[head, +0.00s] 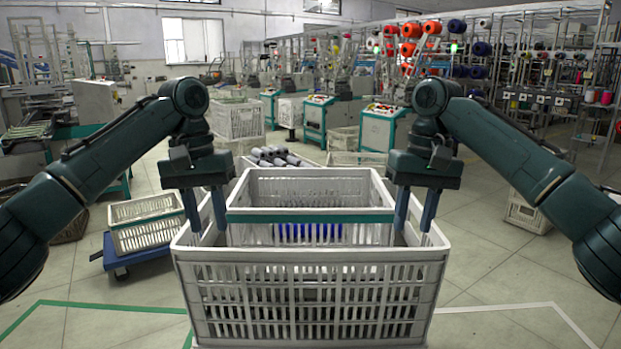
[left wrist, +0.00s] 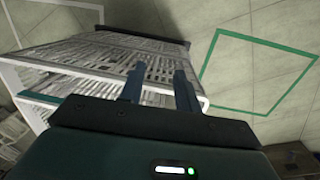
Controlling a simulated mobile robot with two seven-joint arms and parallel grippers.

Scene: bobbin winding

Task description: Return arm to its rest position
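My left gripper (head: 207,228) points down at the left side of the large white crate (head: 310,257). Its two fingers are spread apart. In the left wrist view the left gripper (left wrist: 158,78) also shows spread fingers, with slatted crate walls beyond them; I cannot tell whether they touch. My right gripper (head: 414,228) points down at the crate's right side, fingers spread too. A smaller white crate (head: 310,187) with a teal band shows between the grippers, within the large crate's outline. Blue items show behind its slats.
Grey cylinders (head: 277,157) lie behind the crates. A white basket (head: 146,222) sits on a blue dolly (head: 137,259) at left. Winding machines (head: 379,127) and racks of coloured bobbins stand behind. The floor at right is mostly clear, with line markings.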

